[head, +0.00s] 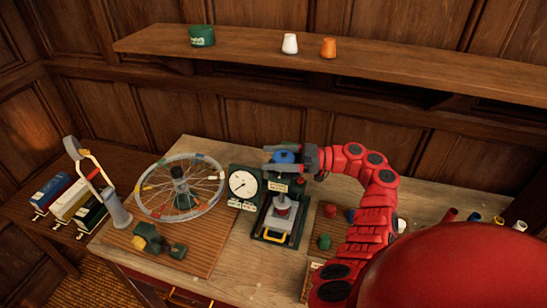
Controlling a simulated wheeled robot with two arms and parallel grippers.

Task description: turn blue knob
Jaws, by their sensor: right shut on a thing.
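My right gripper (272,158) reaches in from the right with my red arm. Its grey fingers lie on either side of the blue knob, and it is shut on it. The fingers hide part of the knob. My left gripper is not in view.
A spoked wheel (153,193) stands left of the gauge. Coloured pieces, including a green one (324,242), lie right. A shelf (400,62) runs above.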

